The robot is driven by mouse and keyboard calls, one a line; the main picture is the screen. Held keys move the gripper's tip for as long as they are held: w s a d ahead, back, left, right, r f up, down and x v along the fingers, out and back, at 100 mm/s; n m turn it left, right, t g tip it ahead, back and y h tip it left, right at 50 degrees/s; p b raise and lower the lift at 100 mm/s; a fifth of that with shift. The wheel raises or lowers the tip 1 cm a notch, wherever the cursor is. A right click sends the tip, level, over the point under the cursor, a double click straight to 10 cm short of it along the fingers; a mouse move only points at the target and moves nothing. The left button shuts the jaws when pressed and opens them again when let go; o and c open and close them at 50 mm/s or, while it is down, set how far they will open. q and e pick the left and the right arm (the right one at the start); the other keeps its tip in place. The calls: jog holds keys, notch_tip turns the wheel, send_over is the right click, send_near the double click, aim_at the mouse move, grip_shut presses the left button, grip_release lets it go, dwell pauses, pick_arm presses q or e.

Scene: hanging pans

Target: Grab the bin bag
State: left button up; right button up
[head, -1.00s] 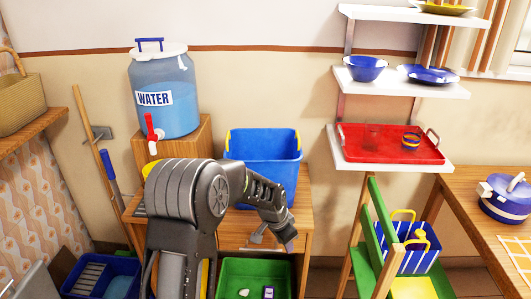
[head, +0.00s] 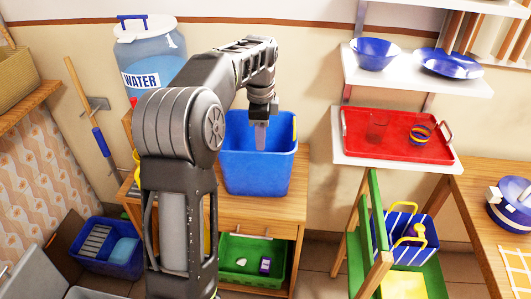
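No bin bag can be made out for certain. A blue bin (head: 255,172) stands upright on the wooden cabinet (head: 265,214), and its inside is mostly out of sight. My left gripper (head: 260,136) points down at the bin's opening, its tips overlapping the far inner wall in the head view. Its fingers look like one narrow strip, so their gap does not show. I see nothing hanging from it. My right gripper is not in view.
A water tank (head: 150,55) stands behind my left arm. A green crate (head: 252,258) with small items sits in the cabinet. At right are a red tray (head: 398,148), a striped bag (head: 407,228) with yellow handles and a blue pot (head: 512,204). A blue tub (head: 105,245) is lower left.

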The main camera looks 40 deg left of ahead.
aim_at(260, 165)
pick_arm(q)
jog(key=shift+s+f, duration=0.1)
jog(key=shift+f, duration=1.2)
jog(key=shift+a+f+p, duration=0.2)
jog(key=shift+f+p, duration=0.5)
jog(key=shift+f, duration=1.9)
grip_shut()
